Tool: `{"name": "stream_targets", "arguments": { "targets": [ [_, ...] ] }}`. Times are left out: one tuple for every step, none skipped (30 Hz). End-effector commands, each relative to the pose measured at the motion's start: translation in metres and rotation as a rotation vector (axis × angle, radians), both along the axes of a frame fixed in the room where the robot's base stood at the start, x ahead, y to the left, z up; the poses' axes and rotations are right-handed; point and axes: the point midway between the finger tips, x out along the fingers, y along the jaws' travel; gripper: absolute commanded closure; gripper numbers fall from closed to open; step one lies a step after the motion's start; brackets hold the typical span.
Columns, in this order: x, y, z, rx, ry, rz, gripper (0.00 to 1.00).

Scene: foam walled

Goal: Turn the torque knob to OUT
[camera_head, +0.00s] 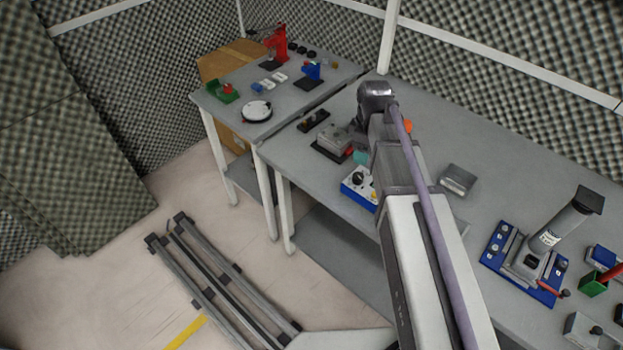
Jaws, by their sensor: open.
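A blue box with a pale top (352,188) stands near the front edge of the grey bench, left of my arm. A round black knob (358,178) is on its top; it may be the torque knob, but no label or OUT mark can be read. My arm covers the box's right side. My gripper (359,136) is a dark shape below the wrist, beyond the box and above the bench. It looks apart from the knob. It is open, with its fingertips hard to make out and nothing seen held.
A grey block on a black base (333,139) stands close to my gripper. A blue-based device with a tilted grey column (545,240) and a grey box (457,180) are to the right. A second bench (225,105) holds red, blue and green items. Foam walls close the back.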

Motion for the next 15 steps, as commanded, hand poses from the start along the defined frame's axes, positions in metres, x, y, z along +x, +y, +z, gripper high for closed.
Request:
{"name": "stream_targets", "arguments": {
  "targets": [
    [0.002, 0.000, 0.000, 0.000, 0.000, 0.063, 0.39],
    [0.002, -0.001, 0.000, 0.000, 0.000, 0.104, 0.39],
    [0.001, 0.000, 0.000, 0.000, 0.000, 0.149, 0.39],
    [0.001, 0.000, 0.000, 0.000, 0.000, 0.178, 0.39],
    [0.001, 0.000, 0.000, 0.000, 0.000, 0.202, 0.39],
    [0.001, 0.000, 0.000, 0.000, 0.000, 0.224, 0.39],
    [0.001, 0.000, 0.000, 0.000, 0.000, 0.234, 0.39],
    [0.001, 0.000, 0.000, 0.000, 0.000, 0.241, 0.39],
    [0.001, 0.000, -0.001, 0.000, 0.000, 0.245, 0.39],
    [0.001, 0.000, -0.001, 0.000, 0.000, 0.244, 0.39],
    [0.001, 0.000, -0.002, 0.000, 0.000, 0.244, 0.39],
    [0.001, 0.000, -0.005, 0.000, 0.000, 0.243, 0.39],
    [0.001, 0.000, -0.008, 0.000, 0.000, 0.243, 0.39],
    [0.001, 0.000, -0.011, 0.000, 0.000, 0.242, 0.39],
    [0.001, 0.000, -0.017, 0.000, 0.000, 0.242, 0.39]
  ]
}}
